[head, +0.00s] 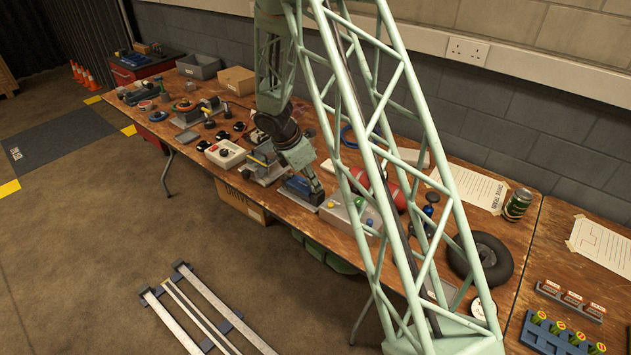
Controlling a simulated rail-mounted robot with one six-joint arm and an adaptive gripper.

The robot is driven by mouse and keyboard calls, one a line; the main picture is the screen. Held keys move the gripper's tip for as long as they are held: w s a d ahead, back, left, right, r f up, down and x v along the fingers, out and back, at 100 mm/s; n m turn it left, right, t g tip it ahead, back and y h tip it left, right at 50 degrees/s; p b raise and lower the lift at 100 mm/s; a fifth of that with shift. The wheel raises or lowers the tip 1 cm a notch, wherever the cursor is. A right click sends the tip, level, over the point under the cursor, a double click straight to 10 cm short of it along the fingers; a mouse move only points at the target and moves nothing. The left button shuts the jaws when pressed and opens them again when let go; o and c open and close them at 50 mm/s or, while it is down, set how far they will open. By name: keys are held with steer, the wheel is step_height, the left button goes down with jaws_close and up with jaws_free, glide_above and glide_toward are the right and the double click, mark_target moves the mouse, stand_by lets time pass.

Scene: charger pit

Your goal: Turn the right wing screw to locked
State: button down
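My gripper (314,192) reaches down to the middle of the long wooden workbench. It is beside or over a small dark unit with a blue top (299,186). Whether the gripper touches this unit cannot be told, and its fingers are too small to read as open or shut. A grey fixture (262,160) stands just left of the gripper. No wing screw can be made out clearly; the right wing screw may be hidden behind my gripper or too small to see.
Metal rails (205,315) lie on the floor.

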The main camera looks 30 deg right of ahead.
steer(key=m+g+p, duration=0.1)
steer(key=m+p, duration=0.1)
steer(key=m, duration=0.1)
steer(key=m+g+p, duration=0.1)
steer(key=m+p, duration=0.1)
steer(key=m, duration=0.1)
steer(key=shift+w+y, duration=0.2)
steer(key=shift+y, duration=0.1)
steer(key=m+g+y+p, duration=0.1)
steer(key=m, duration=0.3)
steer(key=shift+d, duration=0.1)
steer(key=shift+w+d+m+g+y+p, duration=0.1)
steer(key=shift+m+g+y+p, duration=0.35)
steer(key=shift+m, duration=1.45)
steer(key=shift+y, duration=0.25)
steer(key=c, duration=2.9)
jaws_free()
steer(key=shift+r, duration=0.1)
